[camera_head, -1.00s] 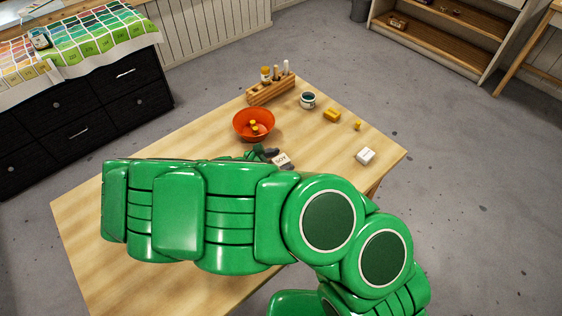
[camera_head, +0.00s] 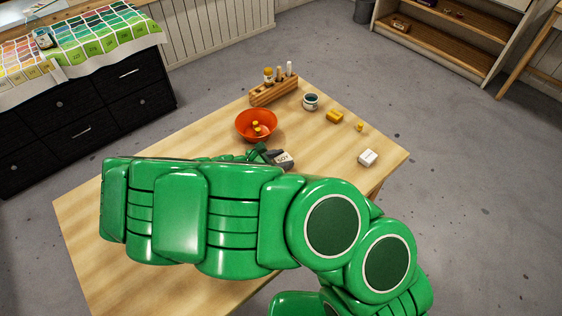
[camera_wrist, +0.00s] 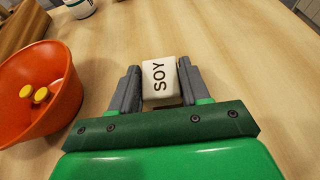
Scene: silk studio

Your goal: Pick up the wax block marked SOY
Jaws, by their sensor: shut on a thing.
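The white wax block marked SOY (camera_wrist: 158,76) is between the two grey fingers of my gripper (camera_wrist: 158,88) in the wrist view. A finger touches it on each side, and its lettered face shows. In the head view the SOY block (camera_head: 282,157) shows just beyond my green arm, with my gripper (camera_head: 270,156) partly hidden behind the arm. My gripper is shut on the block. I cannot tell whether the block touches the wooden table (camera_head: 330,150) or is slightly above it.
An orange bowl (camera_head: 247,123) with yellow pieces stands beside my gripper. A wooden rack (camera_head: 272,93), a small cup (camera_head: 311,102), yellow pieces (camera_head: 335,117) and another white block (camera_head: 368,158) are farther back and right. Bare table lies between them.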

